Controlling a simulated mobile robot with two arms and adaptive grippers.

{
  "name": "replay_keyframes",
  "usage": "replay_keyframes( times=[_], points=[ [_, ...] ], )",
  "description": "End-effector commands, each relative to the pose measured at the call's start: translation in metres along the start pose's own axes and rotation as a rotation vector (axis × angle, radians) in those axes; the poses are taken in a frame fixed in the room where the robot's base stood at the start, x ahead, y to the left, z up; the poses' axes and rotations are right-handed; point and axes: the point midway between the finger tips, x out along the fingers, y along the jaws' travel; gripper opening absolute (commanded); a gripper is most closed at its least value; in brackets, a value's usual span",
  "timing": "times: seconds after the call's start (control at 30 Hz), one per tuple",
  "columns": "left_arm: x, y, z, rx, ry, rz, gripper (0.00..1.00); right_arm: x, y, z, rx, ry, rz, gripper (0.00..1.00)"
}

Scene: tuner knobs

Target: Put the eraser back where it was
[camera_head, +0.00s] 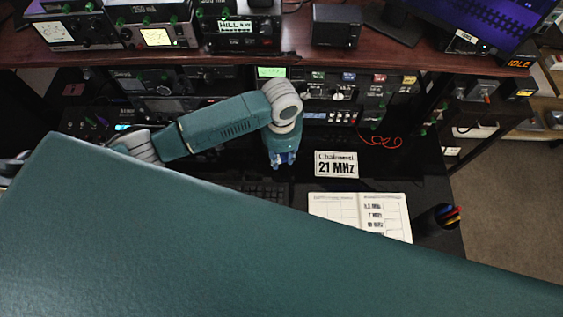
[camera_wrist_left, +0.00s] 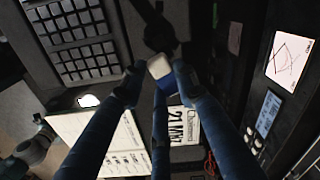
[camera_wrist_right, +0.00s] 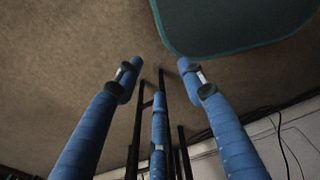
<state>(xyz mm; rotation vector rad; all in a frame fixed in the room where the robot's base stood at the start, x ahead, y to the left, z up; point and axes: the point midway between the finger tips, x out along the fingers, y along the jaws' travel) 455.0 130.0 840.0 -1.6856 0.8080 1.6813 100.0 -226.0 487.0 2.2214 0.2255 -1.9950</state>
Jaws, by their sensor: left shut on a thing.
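The eraser (camera_wrist_left: 160,68), a small white and blue block, sits between the fingertips of my left gripper (camera_wrist_left: 158,78) in the left wrist view. In the head view my left gripper (camera_head: 283,160) points down over the dark desk, left of the "21 MHz" card and behind the keyboard. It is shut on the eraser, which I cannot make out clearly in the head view. My right gripper (camera_wrist_right: 160,75) is open and empty over the carpet in the right wrist view.
The "21 MHz" card (camera_head: 337,164), an open notebook (camera_head: 347,208), a keyboard (camera_head: 255,190) and a pen cup (camera_head: 436,220) are on the desk. Radio units (camera_head: 330,95) stand behind, under a wooden shelf (camera_head: 285,50). A large teal part of me hides the near side.

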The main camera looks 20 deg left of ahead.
Motion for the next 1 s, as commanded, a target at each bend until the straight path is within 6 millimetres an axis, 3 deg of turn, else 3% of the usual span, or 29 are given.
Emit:
replay_keyframes(
  times=[0.2,0.43,0.87,0.9,1.0],
  points=[
    [0.021,0.001,-0.001,0.000,0.000,0.001,0.09,-0.003,0.002,0.015,-0.002,-0.023,0.002,0.40],
    [0.051,0.001,-0.001,0.000,-0.001,0.001,0.09,-0.006,0.007,0.016,-0.005,-0.024,0.008,0.40],
    [0.058,0.001,-0.001,0.000,0.001,0.000,0.09,-0.004,0.009,0.011,-0.006,-0.016,0.010,0.40],
    [0.059,0.001,-0.001,0.000,0.001,0.000,0.32,-0.004,0.009,0.011,-0.006,-0.016,0.010,0.40],
    [0.058,0.001,-0.001,0.000,0.001,0.000,0.48,-0.004,0.009,0.011,-0.006,-0.016,0.009,0.40]
  ],
)
